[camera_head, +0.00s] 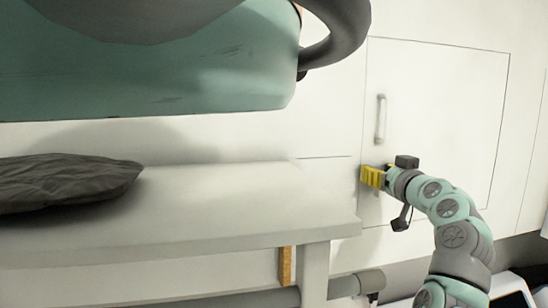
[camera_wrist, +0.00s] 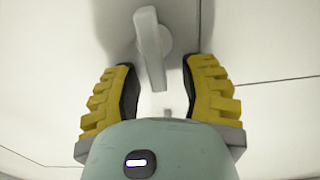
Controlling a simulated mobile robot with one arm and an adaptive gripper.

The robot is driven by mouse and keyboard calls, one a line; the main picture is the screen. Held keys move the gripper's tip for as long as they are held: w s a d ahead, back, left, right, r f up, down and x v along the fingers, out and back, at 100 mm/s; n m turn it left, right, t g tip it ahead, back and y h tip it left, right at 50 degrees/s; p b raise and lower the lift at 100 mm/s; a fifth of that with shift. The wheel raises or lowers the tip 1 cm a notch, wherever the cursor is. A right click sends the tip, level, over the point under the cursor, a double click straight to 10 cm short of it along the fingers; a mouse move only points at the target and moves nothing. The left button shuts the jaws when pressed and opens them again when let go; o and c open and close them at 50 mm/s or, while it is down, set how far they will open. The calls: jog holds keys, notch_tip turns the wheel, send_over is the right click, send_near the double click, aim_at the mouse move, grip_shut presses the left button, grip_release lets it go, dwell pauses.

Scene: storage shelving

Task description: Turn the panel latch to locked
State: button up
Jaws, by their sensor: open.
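The pale panel (camera_head: 445,110) is set flush in the white wall at right in the head view. A pale latch lever (camera_wrist: 152,50) with a round base behind it shows at top centre in the wrist view. It runs nearly straight up and down in that picture, leaning slightly. My gripper (camera_head: 371,177) is at the panel's lower left edge in the head view. In the wrist view my gripper (camera_wrist: 160,92) is open, with yellow fingers on both sides of the lever's lower end. I see no clear contact. The latch cannot be made out in the head view.
A vertical bar handle (camera_head: 380,119) is on the panel above my gripper. A white bench (camera_head: 240,225) with a dark cushion-like item (camera_head: 65,183) stands at left. A large teal body (camera_head: 150,70) fills the upper left. A wooden strip (camera_head: 285,266) is under the bench.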

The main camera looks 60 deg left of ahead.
grip_shut()
jog(key=shift+f, duration=0.1)
dwell(0.5)
jog(key=w+m, duration=0.1)
jog(key=m, duration=0.5)
jog(key=f+m+b, duration=0.1)
jog(key=m, duration=0.5)
jog(key=w+d+f+m, duration=0.1)
jog(key=m, duration=0.5)
jog(key=shift+w+f+b, duration=0.25)
jog(key=shift+w+b, duration=0.05)
jog(key=shift+b, duration=0.1)
jog(key=shift+f, duration=0.1)
